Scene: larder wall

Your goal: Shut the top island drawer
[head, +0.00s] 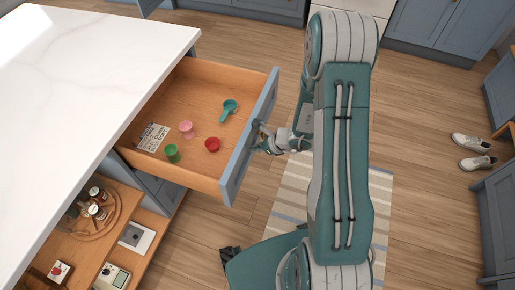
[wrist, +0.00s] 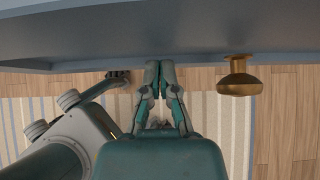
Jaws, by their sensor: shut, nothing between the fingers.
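The top island drawer (head: 175,108) stands pulled out from under the white worktop in the head view. Its blue-grey front (head: 248,140) faces right; it fills the top of the wrist view (wrist: 110,35). A brass knob (wrist: 239,78) sticks out of the front, to the right of my gripper in the wrist view. My gripper (head: 268,140) is shut and empty, close to the outer face of the drawer front. In the wrist view the fingertips (wrist: 160,65) are at or very near that face; I cannot tell if they touch.
The drawer holds several small cups, a teal scoop (head: 229,108) and a printed card (head: 153,137). Below, open shelving (head: 145,263) holds jars and boxes. A striped rug (head: 290,200) lies on the wooden floor. Shoes (head: 471,143) lie at the right.

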